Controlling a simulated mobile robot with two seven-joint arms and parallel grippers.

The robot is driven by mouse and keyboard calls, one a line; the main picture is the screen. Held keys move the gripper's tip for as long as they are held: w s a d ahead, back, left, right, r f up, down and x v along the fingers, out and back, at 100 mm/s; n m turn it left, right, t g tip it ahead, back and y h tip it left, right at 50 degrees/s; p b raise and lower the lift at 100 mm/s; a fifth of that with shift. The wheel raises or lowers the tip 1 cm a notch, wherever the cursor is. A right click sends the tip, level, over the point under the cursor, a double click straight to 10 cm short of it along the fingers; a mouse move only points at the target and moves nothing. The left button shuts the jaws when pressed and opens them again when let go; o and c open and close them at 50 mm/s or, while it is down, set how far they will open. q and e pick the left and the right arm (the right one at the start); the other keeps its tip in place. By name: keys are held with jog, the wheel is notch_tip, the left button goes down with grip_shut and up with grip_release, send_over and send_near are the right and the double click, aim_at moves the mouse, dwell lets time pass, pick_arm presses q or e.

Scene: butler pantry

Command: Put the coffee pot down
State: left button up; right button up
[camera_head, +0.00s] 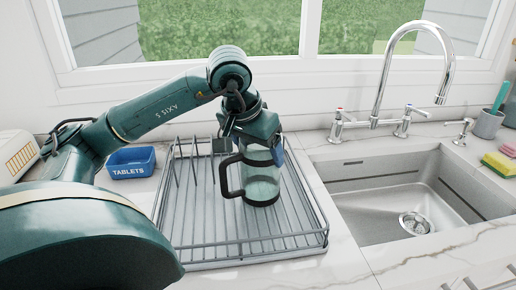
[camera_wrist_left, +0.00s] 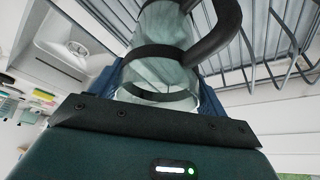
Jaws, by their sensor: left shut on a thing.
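The coffee pot (camera_head: 262,183) is clear glass with a dark handle and dark bands. It is upright at the dish rack (camera_head: 205,262); I cannot tell whether its base touches the rack's floor. My left gripper (camera_head: 258,140) is shut on the pot's upper part from above. In the left wrist view the glass body of the pot (camera_wrist_left: 160,72) fills the space between the fingers, with its black handle toward the upper right. The pot's rim is partly hidden by the gripper in the head view. My right gripper is not in view.
The steel sink (camera_head: 385,215) with a tall chrome faucet (camera_head: 385,75) lies right of the rack. A blue tablets box (camera_head: 132,172) stands left of the rack. Sponges (camera_head: 498,163) and a grey cup (camera_head: 488,123) stand at the far right. Rack wires rise along its left side.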

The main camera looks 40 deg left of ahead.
pick_arm(q)
jog(key=o, duration=2.1)
jog(key=shift+c, duration=0.2)
jog(key=shift+r, duration=0.15)
jog(key=p+v, duration=0.2)
jog(key=v, duration=1)
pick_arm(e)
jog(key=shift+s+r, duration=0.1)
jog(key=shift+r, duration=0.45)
pick_arm(q)
jog(key=shift+w, duration=0.1)
